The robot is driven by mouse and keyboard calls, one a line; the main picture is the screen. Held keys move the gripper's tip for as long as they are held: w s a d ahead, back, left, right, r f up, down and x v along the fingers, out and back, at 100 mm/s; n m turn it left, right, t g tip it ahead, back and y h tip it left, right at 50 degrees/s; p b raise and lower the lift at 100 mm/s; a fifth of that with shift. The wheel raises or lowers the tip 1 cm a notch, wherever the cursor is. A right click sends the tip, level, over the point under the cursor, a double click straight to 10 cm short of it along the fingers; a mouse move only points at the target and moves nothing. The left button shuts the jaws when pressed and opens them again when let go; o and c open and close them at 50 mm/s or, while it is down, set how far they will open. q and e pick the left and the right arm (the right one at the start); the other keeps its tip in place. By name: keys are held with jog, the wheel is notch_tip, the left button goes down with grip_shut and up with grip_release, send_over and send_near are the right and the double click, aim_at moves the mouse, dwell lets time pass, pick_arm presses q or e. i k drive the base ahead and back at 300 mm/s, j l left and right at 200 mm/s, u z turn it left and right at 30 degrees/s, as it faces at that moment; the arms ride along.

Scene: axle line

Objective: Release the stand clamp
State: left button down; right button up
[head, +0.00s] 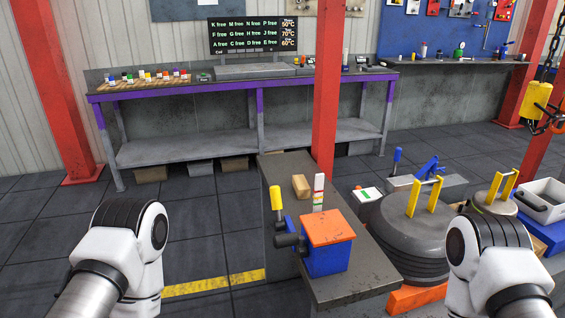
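I cannot tell for certain which part is the stand clamp. A lever with a yellow grip and blue lower part (277,205) stands upright beside black cylindrical parts at the left of a blue box with an orange top (328,258), on the dark bench. Farther back at right, a blue lever-like device (429,168) and an upright blue handle (397,157) show near a grey plate. White links of both my arms show at the lower left and lower right. Neither gripper is in the picture.
A wooden block (301,186) lies on the dark bench (365,272). Stacked grey discs with a yellow handle (420,228) stand right of it. A red post (327,100) rises behind the bench. A purple-edged worktable (240,85) stands at the back. Floor is clear at left.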

aim_at(277, 200)
jog(key=i, duration=0.5)
jog(key=i+j+z, duration=0.1)
jog(key=i, duration=0.4)
